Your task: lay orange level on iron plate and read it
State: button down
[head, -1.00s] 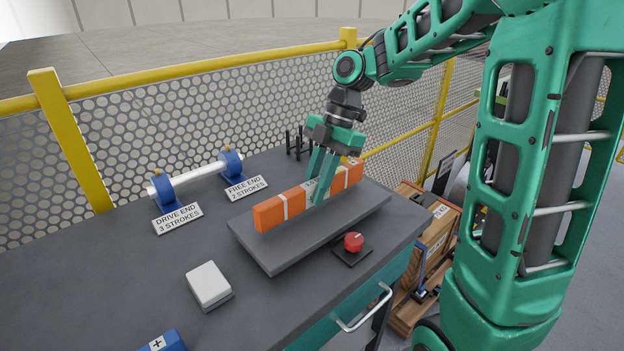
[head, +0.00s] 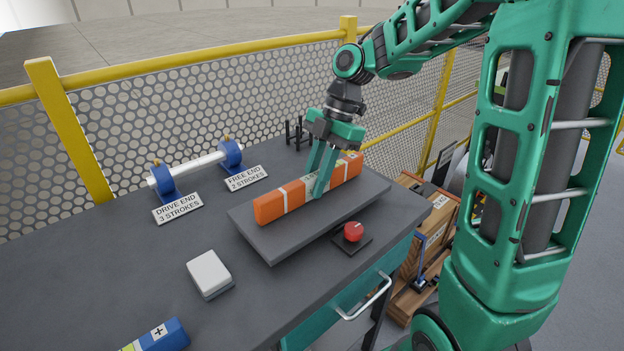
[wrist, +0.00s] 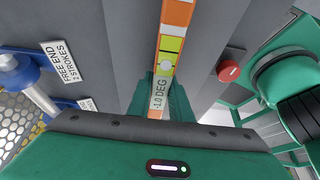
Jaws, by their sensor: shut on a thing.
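The orange level (head: 281,201) is a long orange bar with white bands, lying along the dark iron plate (head: 276,250) on the bench. It looks to rest on the plate, though its underside is hidden. My gripper (head: 318,190) is shut on the level around its middle, fingers pointing down on either side. In the wrist view the level (wrist: 175,14) runs up the picture between my fingers. Its top shows a yellow-green vial and a display (wrist: 159,94) that reads "-1.0 DEG".
A red knob (head: 353,232) on a dark base stands in front of the plate. A shaft in blue bearings (head: 196,167) with labels stands behind left. Yellow-railed mesh fencing (head: 130,127) borders the bench.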

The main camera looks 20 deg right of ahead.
jog(key=shift+f, duration=0.25)
jog(key=c, duration=1.5)
grip_release()
jog(key=shift+c, duration=0.2)
jog(key=v, duration=1)
jog(key=shift+w+d+r, duration=0.15)
jog(key=shift+d+r, duration=0.05)
jog(key=shift+r, duration=0.1)
